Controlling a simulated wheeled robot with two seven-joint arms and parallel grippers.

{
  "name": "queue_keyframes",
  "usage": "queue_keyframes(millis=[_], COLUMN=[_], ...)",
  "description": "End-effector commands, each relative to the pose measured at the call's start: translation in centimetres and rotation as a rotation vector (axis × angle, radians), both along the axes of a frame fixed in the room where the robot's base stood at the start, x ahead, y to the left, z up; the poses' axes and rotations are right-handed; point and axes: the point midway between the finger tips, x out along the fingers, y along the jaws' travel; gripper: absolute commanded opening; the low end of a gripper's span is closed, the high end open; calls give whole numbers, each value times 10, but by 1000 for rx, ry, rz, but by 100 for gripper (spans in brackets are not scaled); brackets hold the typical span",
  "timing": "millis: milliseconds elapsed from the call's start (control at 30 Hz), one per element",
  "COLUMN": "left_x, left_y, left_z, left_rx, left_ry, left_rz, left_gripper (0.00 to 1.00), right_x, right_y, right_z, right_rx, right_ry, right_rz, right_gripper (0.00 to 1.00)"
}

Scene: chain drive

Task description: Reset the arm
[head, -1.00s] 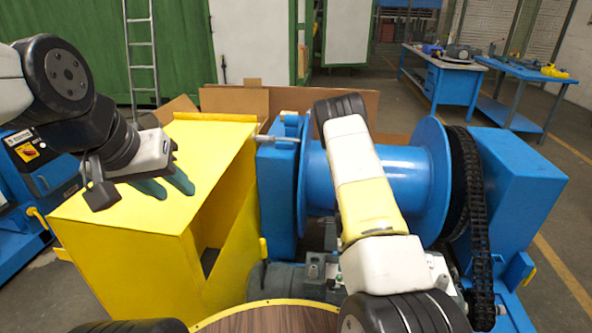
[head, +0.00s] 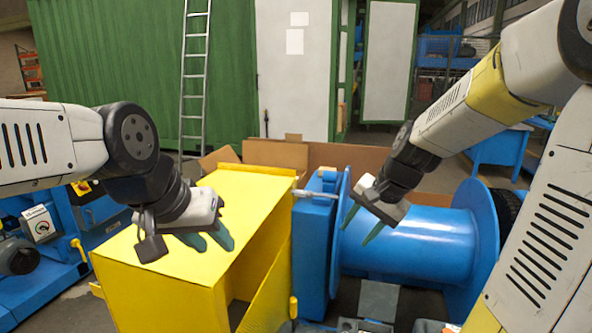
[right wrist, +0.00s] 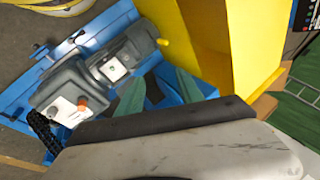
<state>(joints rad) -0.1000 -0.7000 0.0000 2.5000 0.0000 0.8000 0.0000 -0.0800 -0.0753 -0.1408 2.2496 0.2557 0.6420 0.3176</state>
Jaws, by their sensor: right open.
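My left gripper (head: 207,240) hangs over the top of the yellow guard box (head: 205,208) at the left of the head view. Its green fingers point down and to the right; the gap between them is not clear. My right gripper (head: 362,226) is in front of the blue drum (head: 415,240), near its left flange. Its green fingers are apart with nothing between them. The chain is mostly hidden behind my right arm.
A blue upright (head: 312,245) stands between the yellow box and the drum. Cardboard (head: 330,160) lies behind them. A ladder (head: 194,80) leans on the green container (head: 105,80). Blue machinery (head: 95,220) is at the left, and a blue workbench (head: 500,155) is at the back right.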

Motion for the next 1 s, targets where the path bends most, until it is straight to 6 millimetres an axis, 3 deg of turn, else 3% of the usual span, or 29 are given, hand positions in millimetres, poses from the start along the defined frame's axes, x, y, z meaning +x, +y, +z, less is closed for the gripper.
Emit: queue_keyframes(millis=[33, 200, 433, 600, 1000], left_x=[0, 0, 0, 0, 0], left_y=[0, 0, 0, 0, 0], left_z=[0, 0, 0, 0, 0], left_rx=[0, 0, 0, 0, 0], left_ry=[0, 0, 0, 0, 0], left_rz=[0, 0, 0, 0, 0], left_gripper=[36, 36, 36, 36, 36], right_x=[-17, -75, -133, -150, -151], right_y=[3, 6, 3, 1, 0], right_z=[18, 54, 72, 74, 74], right_rx=[-25, -143, -306, -363, -367], right_ry=[-48, -178, -302, -332, -334], right_rz=[60, 268, 463, 518, 522], right_gripper=[44, 44, 44, 44, 44])
